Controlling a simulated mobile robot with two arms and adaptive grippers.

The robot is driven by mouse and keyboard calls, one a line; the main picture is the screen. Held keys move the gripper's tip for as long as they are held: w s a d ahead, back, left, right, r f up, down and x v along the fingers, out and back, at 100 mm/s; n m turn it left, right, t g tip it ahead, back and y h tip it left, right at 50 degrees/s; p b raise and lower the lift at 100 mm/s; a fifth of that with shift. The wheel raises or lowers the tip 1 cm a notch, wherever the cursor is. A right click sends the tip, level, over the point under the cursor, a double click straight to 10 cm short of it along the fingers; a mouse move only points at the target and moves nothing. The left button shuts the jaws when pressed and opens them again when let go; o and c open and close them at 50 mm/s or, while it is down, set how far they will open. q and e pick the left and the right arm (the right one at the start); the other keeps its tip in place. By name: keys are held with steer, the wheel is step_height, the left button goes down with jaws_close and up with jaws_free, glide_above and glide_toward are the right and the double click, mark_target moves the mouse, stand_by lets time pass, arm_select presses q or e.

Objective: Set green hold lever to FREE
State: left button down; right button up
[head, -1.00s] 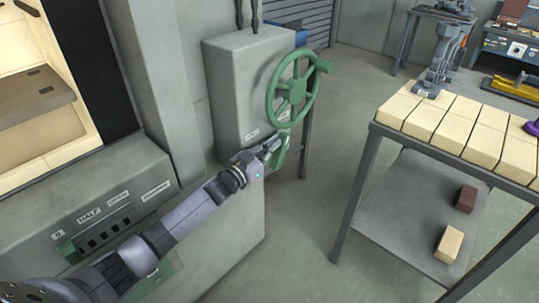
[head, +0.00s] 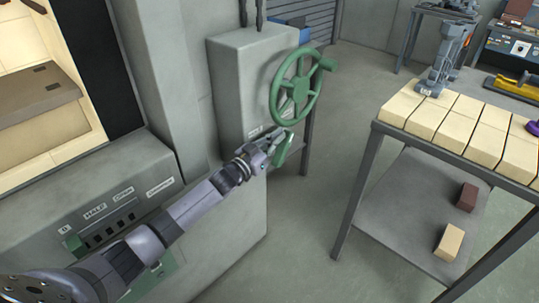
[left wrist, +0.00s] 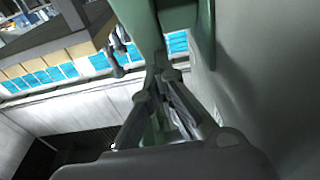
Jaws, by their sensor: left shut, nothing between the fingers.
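The green hold lever (head: 284,149) is on the front of the grey control box (head: 240,85), below the green handwheel (head: 297,88). My left gripper (head: 270,143) is shut and empty, with its fingertips right beside the lever. In the left wrist view, the shut fingers (left wrist: 161,76) point at a green part close in front of them. I cannot tell whether they touch it. The lever's FREE marking is not readable. My right gripper is not seen.
A table with cream bricks (head: 465,118) stands on the right; its lower shelf (head: 397,205) holds a dark brick and a cream brick. A slotted panel with labels (head: 105,220) is at the lower left. Open floor lies between the box and the table.

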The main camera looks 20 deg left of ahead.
arm_select(q)
steer(key=shift+d+r, duration=0.15)
steer(key=shift+d, duration=0.05)
steer(key=shift+s+a+f, duration=0.1)
steer(key=shift+s+f, duration=0.2)
steer(key=v, duration=1.1)
steer(key=shift+s+a, duration=0.15)
steer(key=shift+a, duration=0.15)
steer(key=shift+r, duration=0.1)
